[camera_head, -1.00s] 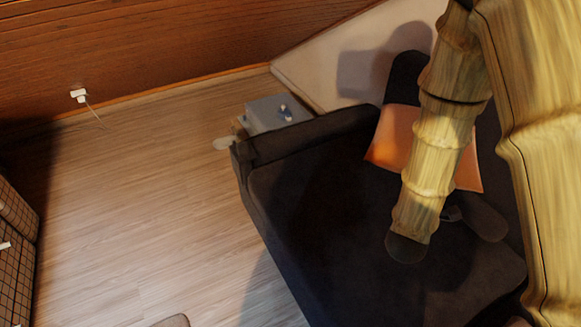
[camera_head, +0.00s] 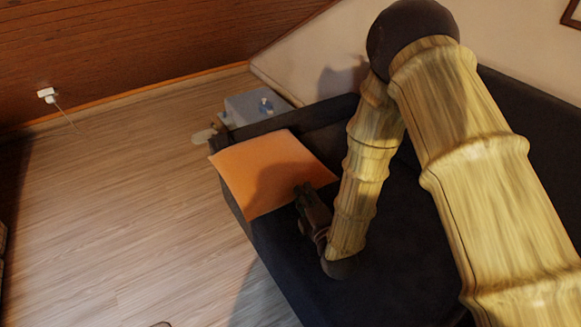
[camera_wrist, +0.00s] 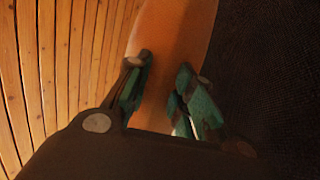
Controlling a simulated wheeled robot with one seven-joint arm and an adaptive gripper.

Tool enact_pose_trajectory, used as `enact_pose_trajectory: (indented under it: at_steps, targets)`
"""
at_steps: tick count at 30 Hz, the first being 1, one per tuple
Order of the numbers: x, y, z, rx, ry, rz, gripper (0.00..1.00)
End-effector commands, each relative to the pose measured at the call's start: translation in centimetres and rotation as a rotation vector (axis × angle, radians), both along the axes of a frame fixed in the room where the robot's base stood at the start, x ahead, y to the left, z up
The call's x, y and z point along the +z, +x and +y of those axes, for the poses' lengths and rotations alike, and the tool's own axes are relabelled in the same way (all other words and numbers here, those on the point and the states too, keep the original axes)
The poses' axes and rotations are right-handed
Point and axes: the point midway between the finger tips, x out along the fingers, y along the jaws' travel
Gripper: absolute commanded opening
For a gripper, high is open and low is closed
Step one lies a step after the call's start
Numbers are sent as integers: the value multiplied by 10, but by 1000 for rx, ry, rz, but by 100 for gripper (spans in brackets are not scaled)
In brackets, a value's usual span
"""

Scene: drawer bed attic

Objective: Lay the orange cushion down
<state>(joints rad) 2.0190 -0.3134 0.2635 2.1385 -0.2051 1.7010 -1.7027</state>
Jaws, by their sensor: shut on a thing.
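The orange cushion (camera_head: 262,168) shows in the head view at the left end of the dark sofa (camera_head: 375,285), over its front corner near the left armrest. My gripper (camera_head: 303,192) is at the cushion's near right edge and is shut on it. In the wrist view, the cushion (camera_wrist: 178,28) runs up from between the two green-tipped fingers of my gripper (camera_wrist: 162,88). Whether the cushion touches the seat below it cannot be told. The seat under the cushion is hidden.
A grey box (camera_head: 258,106) stands on the floor beyond the left armrest (camera_head: 320,111). Open wooden floor (camera_head: 120,200) lies left of the sofa. A sloped pale wall (camera_head: 310,55) rises behind. My arm covers part of the seat.

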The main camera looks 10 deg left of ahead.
Motion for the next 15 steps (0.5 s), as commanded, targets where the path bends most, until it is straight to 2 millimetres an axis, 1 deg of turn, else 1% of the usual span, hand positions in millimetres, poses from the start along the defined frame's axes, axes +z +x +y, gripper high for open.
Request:
enact_pose_trajectory:
  at_steps: [2,5,15]
  targets:
    - [-3,1,4,14,1,-2,0]
    - [-5,12,3,16,2,-3,0]
    - [-11,79,-10,14,3,-4,0]
